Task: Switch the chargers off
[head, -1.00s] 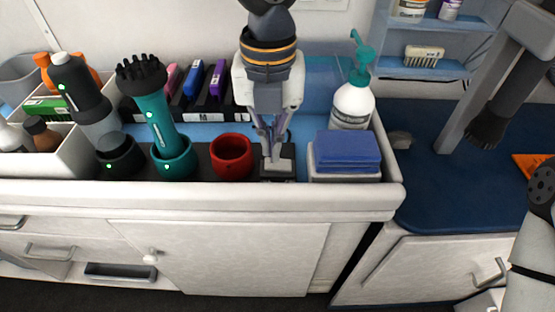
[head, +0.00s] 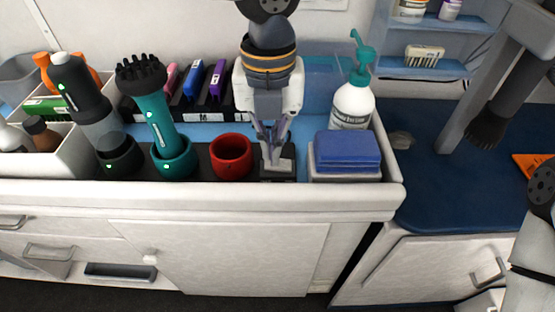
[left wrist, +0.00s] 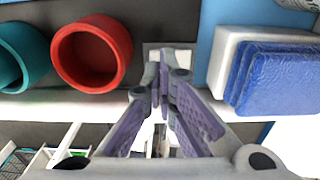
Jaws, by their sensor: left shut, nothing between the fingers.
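Three charger cups stand in a row on a dark strip. The black cup (head: 120,160) holds a black-and-grey tool (head: 82,90). The teal cup (head: 174,160) holds a teal tool with a black bristled head (head: 150,100). Green lights show on both cups and both tools. The red cup (head: 231,158) is empty, with no light visible; it also shows in the left wrist view (left wrist: 92,52). My left gripper (head: 278,162) is shut and empty, pointing down at a small dark switch box (head: 290,178) right of the red cup. Its fingertips hide most of the box; contact is unclear.
Folded blue cloths (head: 347,150) on a white block and a teal-pump bottle (head: 352,103) stand right of the gripper. A white bin of bottles (head: 75,162) is at left. The counter's raised white front rim (head: 200,192) runs along the near side.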

